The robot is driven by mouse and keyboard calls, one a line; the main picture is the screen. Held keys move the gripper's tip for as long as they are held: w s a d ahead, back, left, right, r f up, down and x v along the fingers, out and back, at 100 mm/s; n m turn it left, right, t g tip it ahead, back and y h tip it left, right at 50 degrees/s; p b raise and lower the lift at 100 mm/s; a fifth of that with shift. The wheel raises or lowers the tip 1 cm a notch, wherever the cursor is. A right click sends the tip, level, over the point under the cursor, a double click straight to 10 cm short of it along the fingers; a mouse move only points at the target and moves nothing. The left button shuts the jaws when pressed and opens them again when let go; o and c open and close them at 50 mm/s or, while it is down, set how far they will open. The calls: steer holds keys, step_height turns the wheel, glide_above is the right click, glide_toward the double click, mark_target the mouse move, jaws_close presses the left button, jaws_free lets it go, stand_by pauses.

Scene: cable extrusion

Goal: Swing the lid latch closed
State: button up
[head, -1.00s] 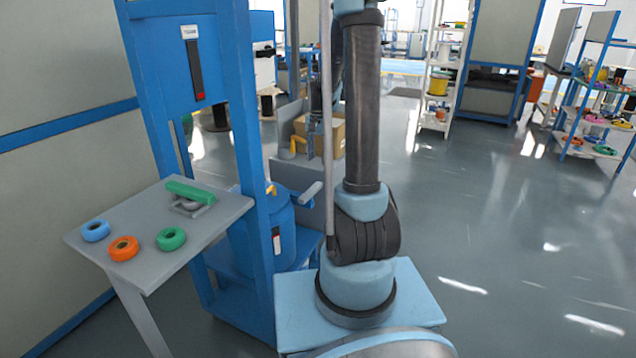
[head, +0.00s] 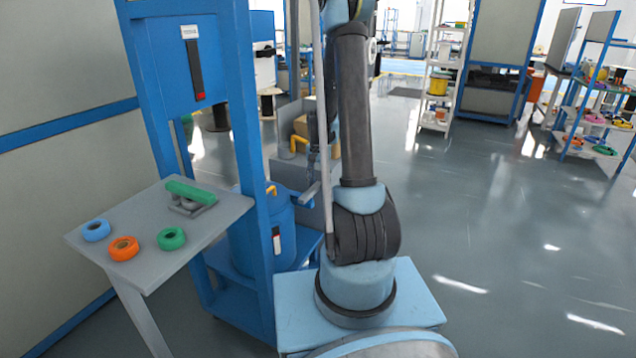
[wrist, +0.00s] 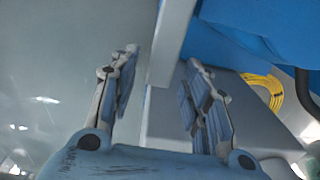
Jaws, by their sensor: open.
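A blue drum (head: 288,238) stands in the blue frame, with a small yellow piece (head: 271,189) on its top. A grey-blue lever (head: 309,194) sticks out to the right of the drum's top; I cannot tell whether it is the lid latch. My gripper (wrist: 162,56) shows in the wrist view, open and empty between its fingers. A pale grey edge (wrist: 172,42) runs past between the fingertips; contact cannot be told. A blue surface (wrist: 265,32) fills the upper right there.
A grey side table (head: 210,232) at left carries blue (head: 95,230), orange (head: 123,248) and green (head: 171,238) rolls and a green-handled tool (head: 190,193). A yellow ring (wrist: 265,90) shows in the wrist view.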

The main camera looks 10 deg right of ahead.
steer(key=shift+c, duration=0.3)
jaws_close()
